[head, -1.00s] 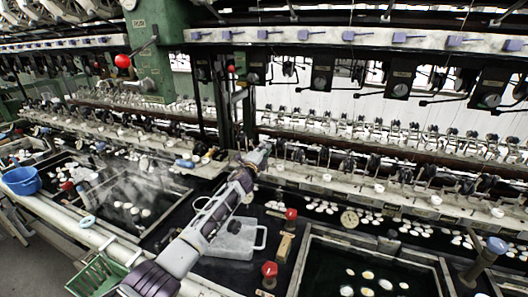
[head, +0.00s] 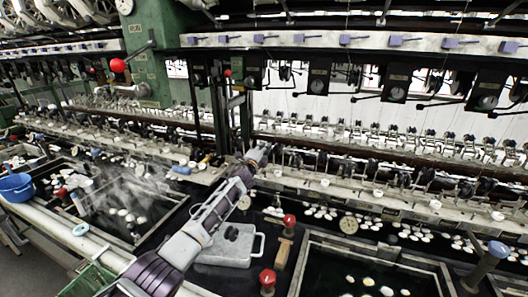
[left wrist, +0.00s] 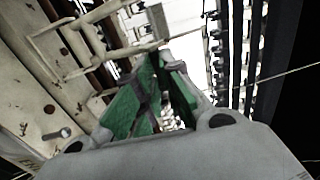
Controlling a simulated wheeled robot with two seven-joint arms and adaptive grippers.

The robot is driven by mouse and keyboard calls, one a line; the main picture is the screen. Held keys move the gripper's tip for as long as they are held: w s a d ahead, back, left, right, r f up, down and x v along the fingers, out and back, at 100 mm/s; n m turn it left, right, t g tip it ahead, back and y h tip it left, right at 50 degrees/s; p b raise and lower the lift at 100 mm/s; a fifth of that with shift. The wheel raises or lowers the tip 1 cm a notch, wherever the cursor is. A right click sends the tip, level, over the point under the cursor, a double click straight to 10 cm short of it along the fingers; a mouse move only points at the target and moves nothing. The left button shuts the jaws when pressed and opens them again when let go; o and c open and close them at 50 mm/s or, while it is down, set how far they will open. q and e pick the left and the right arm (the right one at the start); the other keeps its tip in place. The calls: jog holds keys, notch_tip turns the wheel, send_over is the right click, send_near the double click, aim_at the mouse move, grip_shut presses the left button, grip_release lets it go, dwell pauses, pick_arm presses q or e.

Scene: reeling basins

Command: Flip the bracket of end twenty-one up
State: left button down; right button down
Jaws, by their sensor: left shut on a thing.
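My left gripper (head: 262,152) reaches to the pale rail of reeling ends (head: 330,186), just right of the green post. Its tip is small and partly lost among dark parts there. In the left wrist view its green-padded fingers (left wrist: 158,72) are closed together on a thin part. A pale grey bracket-like piece (left wrist: 156,24) shows at the fingertips, with pale bars (left wrist: 88,42) beside it. The held part is mostly hidden by the fingers, and I cannot read any end number. My right gripper is not in view.
A grey lidded box with a handle (head: 228,246) stands below my left arm. Red-topped knobs (head: 289,221) are to its right. Dark water basins with white cocoons lie at both sides. A blue bowl (head: 16,187) is at far left. A green post (head: 150,60) rises behind.

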pick_arm(q)
jog(key=shift+r, duration=0.7)
jog(key=c, duration=1.7)
grip_release()
jog(key=shift+o, duration=0.8)
jog(key=shift+s+a+r, duration=0.1)
jog(key=shift+s, duration=0.1)
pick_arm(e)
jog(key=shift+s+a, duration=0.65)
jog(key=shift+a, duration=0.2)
pick_arm(q)
jog(key=v, duration=1.2)
jog(key=shift+f, duration=0.35)
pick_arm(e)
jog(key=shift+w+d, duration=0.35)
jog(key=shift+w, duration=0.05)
pick_arm(q)
jog(key=shift+r, duration=0.15)
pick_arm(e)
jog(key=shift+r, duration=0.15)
